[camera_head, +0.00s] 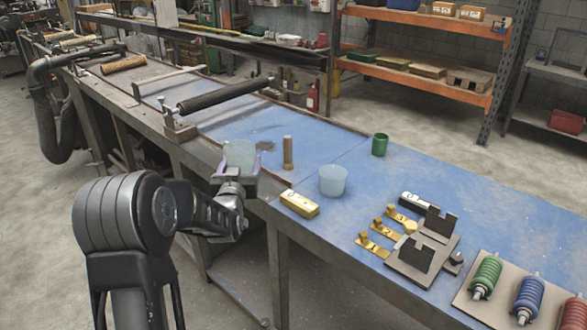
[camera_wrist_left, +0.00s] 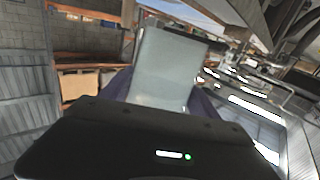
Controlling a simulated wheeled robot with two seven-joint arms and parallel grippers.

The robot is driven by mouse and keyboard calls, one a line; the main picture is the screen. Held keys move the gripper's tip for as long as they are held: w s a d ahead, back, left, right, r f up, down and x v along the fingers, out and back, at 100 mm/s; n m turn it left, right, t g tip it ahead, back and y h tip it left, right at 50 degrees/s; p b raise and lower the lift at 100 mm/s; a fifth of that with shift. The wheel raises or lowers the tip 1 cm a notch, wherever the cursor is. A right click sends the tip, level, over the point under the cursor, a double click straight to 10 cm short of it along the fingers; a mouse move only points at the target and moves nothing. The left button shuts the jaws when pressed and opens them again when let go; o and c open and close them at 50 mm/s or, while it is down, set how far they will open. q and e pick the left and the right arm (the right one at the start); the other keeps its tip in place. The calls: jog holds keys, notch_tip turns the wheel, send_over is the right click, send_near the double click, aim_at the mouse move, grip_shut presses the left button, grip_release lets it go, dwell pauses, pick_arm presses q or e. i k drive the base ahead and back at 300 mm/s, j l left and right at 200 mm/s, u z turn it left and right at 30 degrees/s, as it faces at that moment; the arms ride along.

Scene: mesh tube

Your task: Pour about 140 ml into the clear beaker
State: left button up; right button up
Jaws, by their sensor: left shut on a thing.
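My left gripper (camera_head: 237,182) is shut on a translucent grey-green container (camera_head: 240,154), held near the table's front edge. The container looks roughly upright in the head view. It fills the middle of the left wrist view (camera_wrist_left: 165,70), between the gripper's fingers. I cannot tell how much liquid is in it. A pale, clear beaker (camera_head: 333,181) stands upright on the blue table, to the right of the gripper and apart from it. Its contents cannot be made out. My right gripper is not in view.
On the blue tabletop (camera_head: 440,178), a brown cylinder (camera_head: 288,152) stands between container and beaker. A yellow block (camera_head: 300,204) lies in front of the beaker, and a green cup (camera_head: 380,144) stands behind it. Brass pieces (camera_head: 380,236), a dark stand (camera_head: 424,246) and coloured coils (camera_head: 528,295) are at right.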

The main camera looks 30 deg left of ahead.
aim_at(332, 178)
jog(key=k+j, duration=0.1)
jog(key=j, duration=0.45)
jog(key=k+j, duration=0.1)
jog(key=j, duration=0.45)
jog(key=k+j, duration=0.1)
jog(key=j, duration=0.45)
jog(key=z, duration=1.2)
jog(key=i+j, duration=0.2)
jog(key=i, duration=0.25)
